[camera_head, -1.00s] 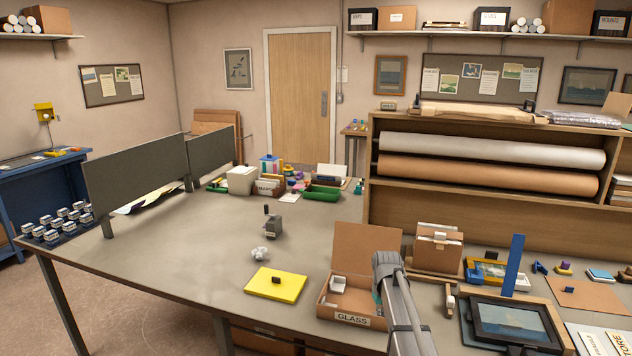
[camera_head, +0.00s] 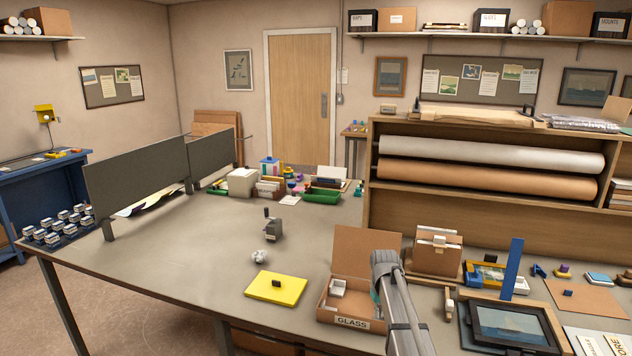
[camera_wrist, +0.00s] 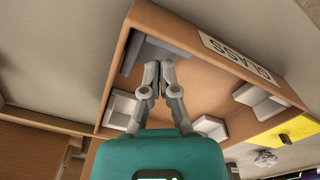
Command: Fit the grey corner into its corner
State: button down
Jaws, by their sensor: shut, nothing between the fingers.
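The grey corner (camera_wrist: 158,52) lies inside the cardboard box labelled GLASS, at the box corner by the label's end in the wrist view. I cannot tell whether it sits flush against both walls. My gripper (camera_wrist: 155,68) is shut and empty, with its fingertips right beside the grey corner; touching or apart is unclear. White corners (camera_wrist: 122,108) (camera_wrist: 259,102) (camera_wrist: 209,127) are at the other box corners. In the head view, the box (camera_head: 343,322) stands open on the table, a white corner (camera_head: 338,287) shows inside, and my arm hides the grey corner and fingertips.
The box's raised lid (camera_head: 366,252) stands behind it. A yellow pad (camera_head: 262,288) lies left of the box, near a crumpled ball (camera_head: 259,256). A framed picture (camera_head: 512,325) and upright blue strip (camera_head: 512,268) are on the right. The table's left middle is clear.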

notch_tip(320, 180, up, 6)
jog(key=p, duration=0.6)
jog(key=shift+r, duration=0.25)
jog(key=shift+s, duration=0.1)
jog(key=s+a+m, duration=0.2)
jog(key=s, duration=2.2)
jog(key=shift+s+a, duration=0.15)
jog(key=shift+a, duration=0.05)
jog(key=shift+d, duration=0.15)
